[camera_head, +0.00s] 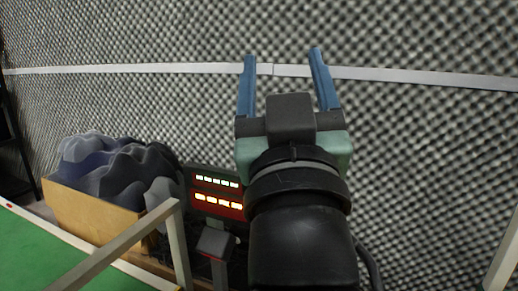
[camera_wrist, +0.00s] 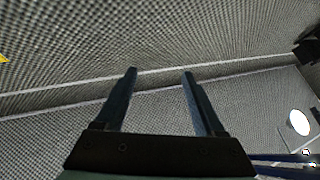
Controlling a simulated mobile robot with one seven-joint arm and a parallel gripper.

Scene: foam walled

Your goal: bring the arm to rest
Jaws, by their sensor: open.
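My gripper (camera_head: 283,72) points up in the head view, in front of the foam wall (camera_head: 420,130). Its two blue fingers stand apart with nothing between them. In the wrist view my gripper (camera_wrist: 160,75) also shows two spread, empty fingers against the foam surfaces. My black wrist and forearm rise from the bottom of the head view and hide part of what lies behind them.
A wooden box (camera_head: 95,215) with dark, lumpy contents stands at the lower left. Beside it is a device with lit displays (camera_head: 217,193). A grey rail (camera_head: 120,245) crosses above a green surface (camera_head: 40,255). A round white light (camera_wrist: 299,122) shows at right in the wrist view.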

